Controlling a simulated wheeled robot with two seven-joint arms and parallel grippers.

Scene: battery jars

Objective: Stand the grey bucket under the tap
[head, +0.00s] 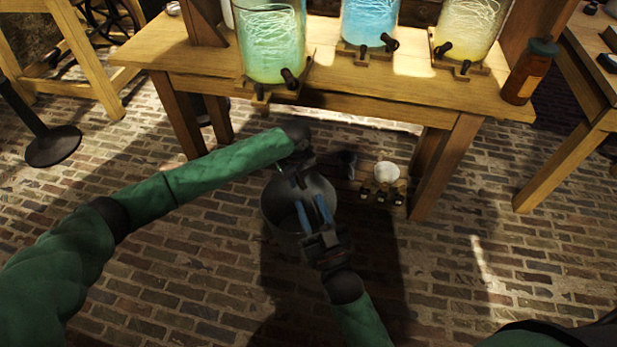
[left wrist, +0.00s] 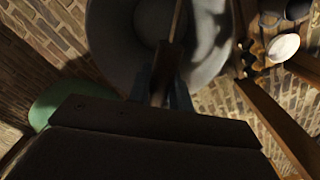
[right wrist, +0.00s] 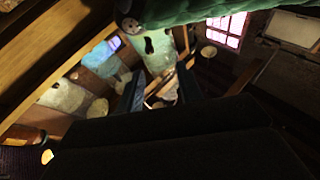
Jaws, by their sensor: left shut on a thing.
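The grey bucket (head: 272,208) is in front of the table, below the green jar's edge, with its open mouth up. The bucket (left wrist: 108,45) also fills the upper middle of the left wrist view. I cannot tell whether its base touches the floor. My right gripper (head: 312,212) is open, its two blue fingers apart over the near side of the bucket's mouth. A dark tap (head: 289,78) is on the front of the green jar (head: 270,45), above and behind the bucket.
A blue jar (head: 369,22) and a yellow jar (head: 466,30) with taps stand on the wooden table (head: 350,85). A brown bottle (head: 528,75) stands at its right end. A white bowl (head: 387,172) and small items lie under the table. The brick floor at right is clear.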

